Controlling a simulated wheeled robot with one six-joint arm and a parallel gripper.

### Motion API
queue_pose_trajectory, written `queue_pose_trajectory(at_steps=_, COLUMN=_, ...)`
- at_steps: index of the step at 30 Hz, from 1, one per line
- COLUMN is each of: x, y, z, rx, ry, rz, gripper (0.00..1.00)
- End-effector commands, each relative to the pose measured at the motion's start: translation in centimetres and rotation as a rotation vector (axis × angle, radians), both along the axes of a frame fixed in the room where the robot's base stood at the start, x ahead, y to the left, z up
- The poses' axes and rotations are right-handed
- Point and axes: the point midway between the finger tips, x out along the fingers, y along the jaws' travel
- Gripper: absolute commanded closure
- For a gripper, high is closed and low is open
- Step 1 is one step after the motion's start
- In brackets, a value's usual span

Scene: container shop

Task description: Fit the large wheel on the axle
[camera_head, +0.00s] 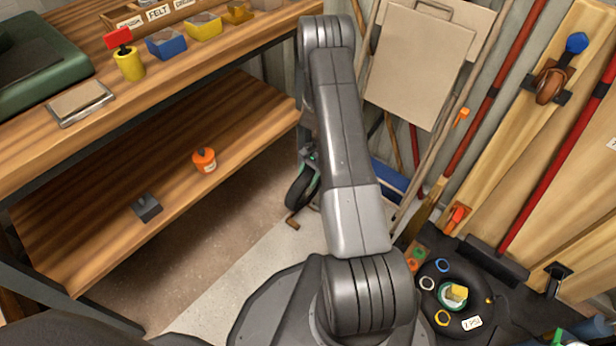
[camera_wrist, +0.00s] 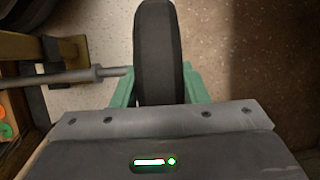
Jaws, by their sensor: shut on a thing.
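The large black wheel (camera_wrist: 158,45) stands upright, edge-on, between the green fingers of my gripper (camera_wrist: 160,88), which is shut on it. In the head view the wheel (camera_head: 299,190) shows beyond my arm, just above the floor, with a pale green finger of my gripper (camera_head: 311,160) at its upper side. A grey metal axle (camera_wrist: 85,76) comes in from the left in the wrist view, and its end meets the left finger and the wheel's side. The wheel's hub is hidden, so I cannot tell whether the axle is in it.
A wooden frame (camera_wrist: 30,46) stands at the left in the wrist view. The wooden bench (camera_head: 230,45) with a lower shelf (camera_head: 130,190) fills the left of the head view. Boards and red poles (camera_head: 480,95) lean at the right. Concrete floor is free below the shelf.

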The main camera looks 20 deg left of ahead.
Motion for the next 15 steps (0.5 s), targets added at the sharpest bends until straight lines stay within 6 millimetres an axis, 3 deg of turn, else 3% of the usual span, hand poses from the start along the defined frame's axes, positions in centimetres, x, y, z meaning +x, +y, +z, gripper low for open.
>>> queue_pose_trajectory(at_steps=15, x=0.0, y=0.0, z=-2.5, rx=0.000, ry=0.000, rz=0.000, gripper=1.00)
